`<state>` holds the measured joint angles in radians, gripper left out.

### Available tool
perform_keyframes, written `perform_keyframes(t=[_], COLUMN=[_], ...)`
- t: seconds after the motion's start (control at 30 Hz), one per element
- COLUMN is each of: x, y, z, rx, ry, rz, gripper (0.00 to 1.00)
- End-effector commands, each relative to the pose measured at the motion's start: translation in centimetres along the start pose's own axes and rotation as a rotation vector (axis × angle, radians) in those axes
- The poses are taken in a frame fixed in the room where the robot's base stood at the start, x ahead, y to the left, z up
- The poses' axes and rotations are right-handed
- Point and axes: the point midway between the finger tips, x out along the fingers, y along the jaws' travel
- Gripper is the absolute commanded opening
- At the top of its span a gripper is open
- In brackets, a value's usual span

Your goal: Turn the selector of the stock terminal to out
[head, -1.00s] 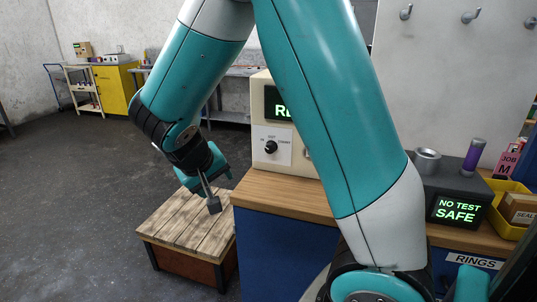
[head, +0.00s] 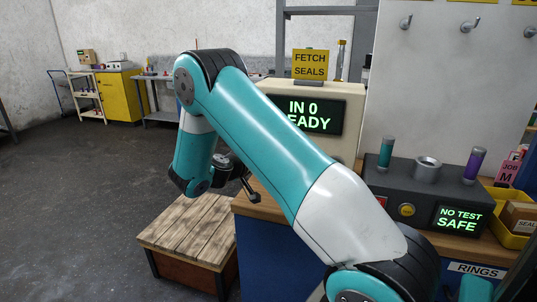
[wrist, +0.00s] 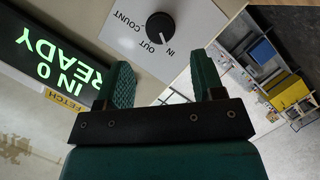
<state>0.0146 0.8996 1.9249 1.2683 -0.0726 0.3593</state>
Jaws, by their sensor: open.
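The stock terminal (head: 352,92) is a cream box on the wooden bench, with a green-lit display (head: 318,115) showing "IN 0" and "READY"; the start of that second word is covered by my arm. Its selector (wrist: 160,27) is a black round knob on a white plate marked IN, OUT and COUNT. In the head view my arm hides the selector. My gripper (wrist: 161,62) is open and empty, its fingers spread either side below the knob in the wrist view, apart from it. In the head view my gripper (head: 247,188) is partly seen beside the bench.
A low wooden-topped platform (head: 188,233) stands left of the bench. A dark test box (head: 405,190) with a teal and a purple cylinder and a yellow bin (head: 508,205) stand on the bench at right. A yellow "FETCH SEALS" sign (head: 310,65) tops the terminal. Floor at left is free.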

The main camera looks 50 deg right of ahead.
Motion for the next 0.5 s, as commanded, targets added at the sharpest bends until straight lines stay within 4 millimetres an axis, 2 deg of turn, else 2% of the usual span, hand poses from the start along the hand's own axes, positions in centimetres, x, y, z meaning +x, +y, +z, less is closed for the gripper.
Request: perform_keyframes(t=[0.03,0.2,0.33,0.5], x=[1.2,4.4,6.0,6.9], y=[0.3,0.2,0.1,0.0], z=[0.0,0.0,0.0,0.0], rx=[0.001,0.002,0.000,0.000], ry=[-0.005,-0.003,-0.002,-0.001], rz=[0.003,0.002,0.000,0.000], gripper=[0.62,0.62,0.62,0.62])
